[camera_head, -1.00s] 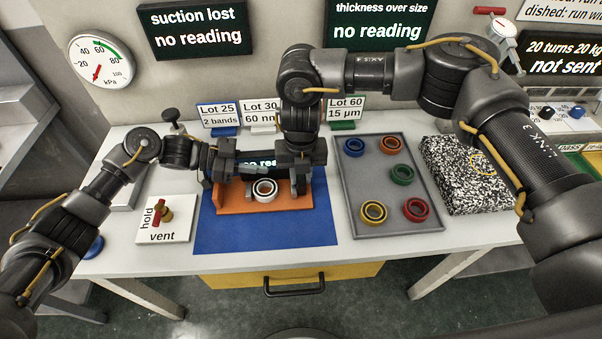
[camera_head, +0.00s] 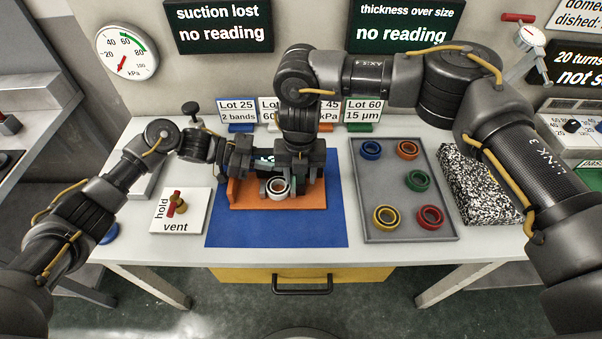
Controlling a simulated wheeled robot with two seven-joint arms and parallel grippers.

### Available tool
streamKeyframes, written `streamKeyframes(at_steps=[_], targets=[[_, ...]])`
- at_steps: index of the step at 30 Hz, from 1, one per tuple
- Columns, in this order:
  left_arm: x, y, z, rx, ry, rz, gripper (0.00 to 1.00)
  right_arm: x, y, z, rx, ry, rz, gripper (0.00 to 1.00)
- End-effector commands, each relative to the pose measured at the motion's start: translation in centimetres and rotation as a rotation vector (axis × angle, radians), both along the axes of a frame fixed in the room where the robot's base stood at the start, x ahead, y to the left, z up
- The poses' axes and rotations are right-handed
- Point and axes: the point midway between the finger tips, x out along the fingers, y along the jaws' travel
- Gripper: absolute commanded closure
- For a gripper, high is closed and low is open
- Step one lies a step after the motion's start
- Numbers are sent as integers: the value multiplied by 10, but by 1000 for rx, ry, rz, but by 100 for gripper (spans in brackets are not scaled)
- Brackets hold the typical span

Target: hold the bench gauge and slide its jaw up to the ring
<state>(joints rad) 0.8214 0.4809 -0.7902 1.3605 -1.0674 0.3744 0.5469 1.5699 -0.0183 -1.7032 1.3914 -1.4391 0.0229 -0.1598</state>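The bench gauge has an orange base (camera_head: 252,202) and stands on a blue mat (camera_head: 325,225). A white-grey ring (camera_head: 279,187) with a dark rim sits at the front of the gauge. My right gripper (camera_head: 298,172) points down over the right part of the gauge, just behind and right of the ring. My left gripper (camera_head: 243,160) reaches in from the left at the gauge's left end. Both grippers are dark against dark gauge parts, so their finger gaps and any contact are unclear. The gauge's jaw and most of its display are hidden behind the grippers.
A grey tray (camera_head: 400,235) of coloured rings lies to the right, with a speckled block (camera_head: 478,185) beyond it. A white hold/vent plate (camera_head: 180,222) is at left. Lot signs (camera_head: 237,112) stand behind the gauge. Screens on the wall say "no reading".

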Motion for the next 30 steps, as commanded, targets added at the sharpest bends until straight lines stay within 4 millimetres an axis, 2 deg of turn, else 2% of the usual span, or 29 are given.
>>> streamKeyframes(at_steps=[8, 11, 21, 27, 30], targets=[[0, 0, 0, 0, 1, 0, 100, 1, -1, 6, -1, -2, 0, 56], [0, 1, 0, 0, 1, 0, 100, 1, 0, 19, 0, -3, 0, 56], [0, 1, 0, 1, 1, 1, 100, 1, -1, 88, 0, -4, 0, 56], [0, 1, 0, 1, 1, 1, 100, 1, -1, 113, -1, -2, 0, 56], [0, 1, 0, 1, 1, 1, 100, 1, -1, 118, -1, 0, 0, 56]])
